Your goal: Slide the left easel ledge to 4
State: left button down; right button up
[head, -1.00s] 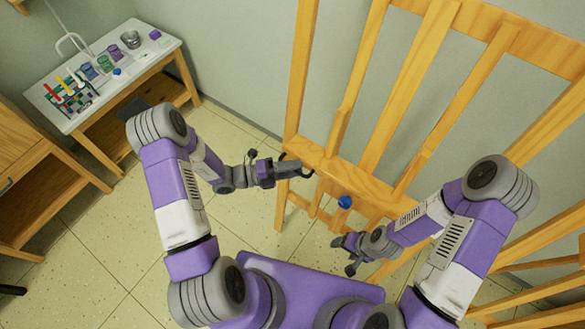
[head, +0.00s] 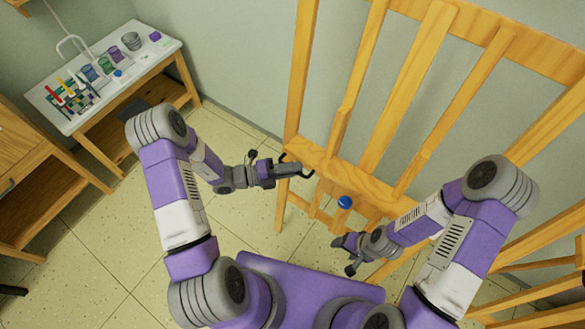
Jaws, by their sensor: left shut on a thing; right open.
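The left easel (head: 400,88) is a tall wooden frame in the middle of the head view. Its wooden ledge (head: 358,183) runs across it, with a blue knob (head: 345,202) on the front. My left gripper (head: 298,170) is at the ledge's left end, shut on the ledge there. My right gripper (head: 345,253) is open and empty, below and apart from the blue knob. No scale numbers can be read in this view.
Another wooden easel (head: 545,262) stands at the right edge. A white-topped table (head: 135,77) with brushes, jars and a metal pot is at the upper left. A wooden cabinet (head: 30,180) stands at the left. Tiled floor is clear between.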

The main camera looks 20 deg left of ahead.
pick_arm(q)
jog(key=w+d+r+p, duration=0.1)
jog(key=w+r+p, duration=0.2)
jog(key=r+p, duration=1.2)
notch_tip(320, 180, up, 5)
jog(key=shift+w+f+p, duration=0.15)
jog(key=shift+w+p, duration=0.05)
jog(key=shift+p, duration=0.2)
jog(key=shift+d, duration=0.1)
jog(key=c, duration=1.2)
grip_release()
jog(key=shift+f, duration=0.1)
